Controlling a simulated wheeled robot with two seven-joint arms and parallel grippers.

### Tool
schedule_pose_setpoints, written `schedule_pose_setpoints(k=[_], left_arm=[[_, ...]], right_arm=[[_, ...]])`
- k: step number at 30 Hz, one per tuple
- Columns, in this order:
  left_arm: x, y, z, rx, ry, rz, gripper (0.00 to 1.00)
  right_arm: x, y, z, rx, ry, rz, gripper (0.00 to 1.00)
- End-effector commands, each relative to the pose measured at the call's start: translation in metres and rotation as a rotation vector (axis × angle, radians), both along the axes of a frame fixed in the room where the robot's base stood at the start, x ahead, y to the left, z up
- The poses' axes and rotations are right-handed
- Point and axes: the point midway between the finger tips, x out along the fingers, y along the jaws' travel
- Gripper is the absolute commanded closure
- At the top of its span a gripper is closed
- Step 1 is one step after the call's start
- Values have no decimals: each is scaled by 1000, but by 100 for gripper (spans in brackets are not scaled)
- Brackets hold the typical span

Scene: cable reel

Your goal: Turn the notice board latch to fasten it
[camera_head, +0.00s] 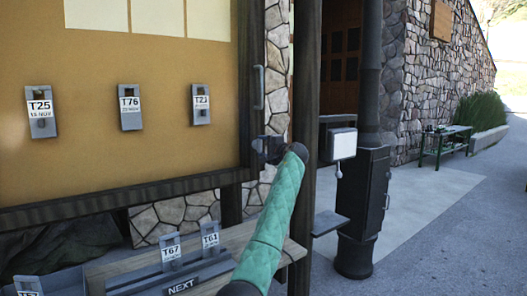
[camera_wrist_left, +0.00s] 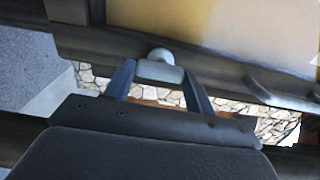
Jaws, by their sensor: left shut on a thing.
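The notice board (camera_head: 100,100) has a tan panel in a dark wooden frame. My left gripper (camera_head: 266,148) is at the lower right corner of that frame, at the end of my green-sleeved arm. In the left wrist view the latch (camera_wrist_left: 160,70) is a pale grey piece with a round knob on the dark frame. In the head view the gripper hides the latch. My right gripper is not in view.
A grey pull handle (camera_head: 258,88) is on the frame above my gripper. A dark post (camera_head: 306,100) stands close to its right. Tagged holders hang on the board, and a shelf (camera_head: 130,268) with more holders is below. Open paving (camera_head: 440,220) lies to the right.

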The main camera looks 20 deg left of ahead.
Motion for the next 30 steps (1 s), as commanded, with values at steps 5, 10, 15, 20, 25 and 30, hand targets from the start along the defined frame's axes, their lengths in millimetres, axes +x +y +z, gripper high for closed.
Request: schedule_pose_setpoints(k=[5,10,15,20,25,30], left_arm=[[0,1,-2,-14,-15,2,68],[0,1,-2,-17,-18,2,68],[0,1,-2,-16,-18,2,68],[0,1,-2,-16,-18,1,24],[0,1,-1,-16,-18,1,24],[-2,-2,-2,-16,-18,0,24]], right_arm=[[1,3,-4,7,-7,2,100],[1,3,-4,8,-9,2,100],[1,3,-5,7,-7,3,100],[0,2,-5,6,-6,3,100],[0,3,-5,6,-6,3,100],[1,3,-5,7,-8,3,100]])
